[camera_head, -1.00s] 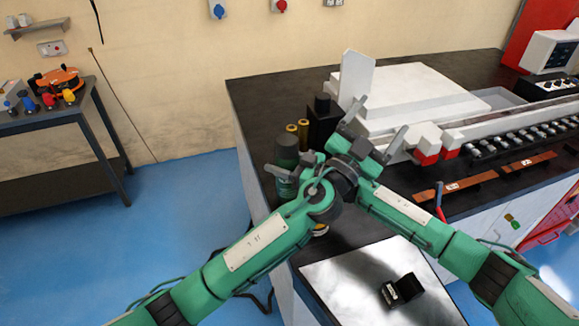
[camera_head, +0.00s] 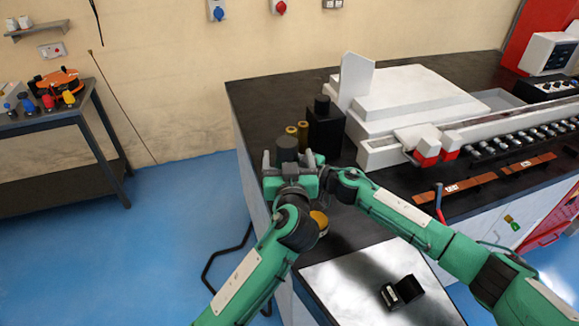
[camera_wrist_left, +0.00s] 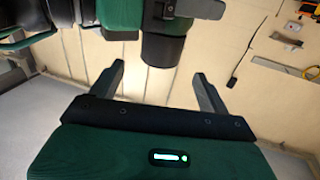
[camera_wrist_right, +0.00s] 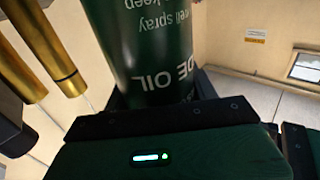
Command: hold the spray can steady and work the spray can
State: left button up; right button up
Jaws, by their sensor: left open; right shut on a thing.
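The spray can is a dark green cylinder with a dark cap (camera_head: 286,144); only its cap shows above my grippers in the head view. In the right wrist view the can body (camera_wrist_right: 150,45) carries white lettering with "OIL". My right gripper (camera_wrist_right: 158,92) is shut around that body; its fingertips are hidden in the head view. My left gripper (camera_head: 289,162) is open, in front of the can. In the left wrist view the dark cap (camera_wrist_left: 162,50) shows upside down between the open left fingertips (camera_wrist_left: 158,70), with a gap on each side.
Two brass cylinders (camera_head: 303,131) and a black bottle (camera_head: 326,130) stand close behind the can. The white bender (camera_head: 420,95) fills the bench to the right. A yellow round thing (camera_head: 320,221) sits below my grippers. A shiny plate (camera_head: 345,290) bears a small black box (camera_head: 405,289).

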aim_at(286, 136)
pick_arm(q)
jog(key=w, duration=0.8)
jog(key=shift+w+a, duration=0.2)
jog(key=shift+w, duration=0.15)
pick_arm(e)
jog(key=shift+f, duration=0.1)
pick_arm(q)
jog(key=c, duration=1.1)
jog(key=shift+c, duration=0.3)
jog(key=shift+r, duration=0.25)
jog(key=shift+r, duration=0.85)
jog(key=shift+r, duration=2.05)
jog(key=shift+f, duration=0.1)
pick_arm(e)
jog(key=o, duration=1.5)
jog(key=shift+c, duration=0.2)
